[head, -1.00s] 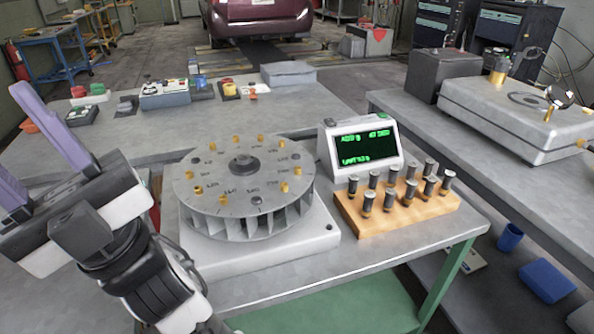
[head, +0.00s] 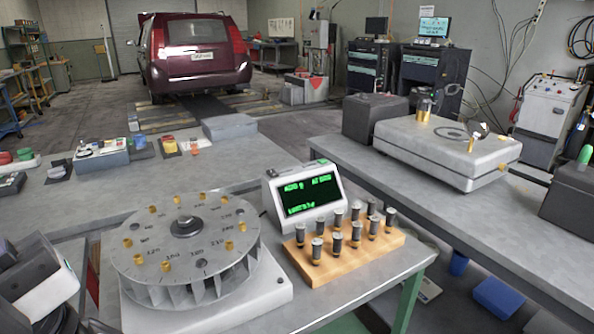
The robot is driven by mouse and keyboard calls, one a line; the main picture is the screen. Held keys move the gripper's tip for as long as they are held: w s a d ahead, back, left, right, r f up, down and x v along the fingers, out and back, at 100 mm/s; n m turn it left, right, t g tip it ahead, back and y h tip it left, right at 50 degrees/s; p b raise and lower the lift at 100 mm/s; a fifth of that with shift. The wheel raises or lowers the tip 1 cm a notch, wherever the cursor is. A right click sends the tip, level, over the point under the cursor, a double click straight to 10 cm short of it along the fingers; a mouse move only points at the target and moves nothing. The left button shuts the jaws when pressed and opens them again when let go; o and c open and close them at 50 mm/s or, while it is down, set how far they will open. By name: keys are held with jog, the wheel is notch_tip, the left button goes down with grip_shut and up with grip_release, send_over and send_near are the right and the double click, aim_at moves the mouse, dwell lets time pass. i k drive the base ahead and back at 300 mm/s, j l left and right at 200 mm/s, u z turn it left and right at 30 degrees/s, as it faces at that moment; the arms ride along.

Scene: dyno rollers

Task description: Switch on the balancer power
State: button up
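The balancer is a grey finned drum (head: 140,222) with brass pegs, on a pale base (head: 262,293) on the near bench. A white display box (head: 272,203) stands behind it to the right, with green text lit on its dark screen (head: 308,194). A small green part (head: 318,162) shows on top of the display box. I cannot tell which part is the power switch. Only part of my gripper's grey and white body (head: 45,285) shows at the left edge, left of the drum. Its fingers are outside the picture.
A wooden block (head: 345,262) holds several dark weights in front of the display. A second bench at right carries a grey flat machine (head: 445,150). A dark red van (head: 195,52) stands behind.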

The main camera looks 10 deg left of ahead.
aim_at(272, 173)
jog(key=i+j+z, duration=0.1)
jog(key=z, duration=0.3)
jog(key=i+j+z, duration=0.1)
jog(key=j+z, duration=0.55)
jog(key=z, duration=0.15)
